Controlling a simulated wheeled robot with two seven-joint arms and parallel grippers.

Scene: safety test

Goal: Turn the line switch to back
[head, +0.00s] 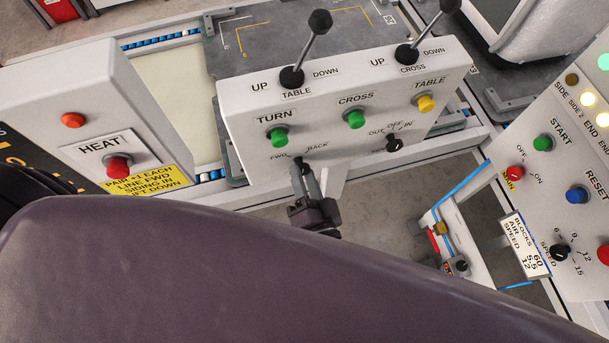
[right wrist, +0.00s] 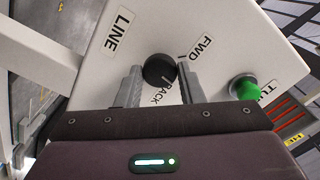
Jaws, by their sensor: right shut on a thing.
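The line switch is a small black round knob (right wrist: 159,70) on a white control panel, with the labels LINE, FWD and BACK around it in the right wrist view. My right gripper (right wrist: 158,84) has one finger on each side of the knob and is shut on it. In the head view my right gripper (head: 302,172) reaches up to the panel's lower edge, below the FWD and BACK labels, and mostly hides the knob. I cannot clearly tell which way the knob points. My left gripper is not in view.
The white panel (head: 240,153) also carries a green TURN button (head: 277,137), a green CROSS button (head: 356,119), a yellow TABLE button (head: 426,103), another black knob (head: 394,144) and two levers. A HEAT box (head: 60,95) stands left, a START panel (head: 560,110) right. My arm fills the bottom.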

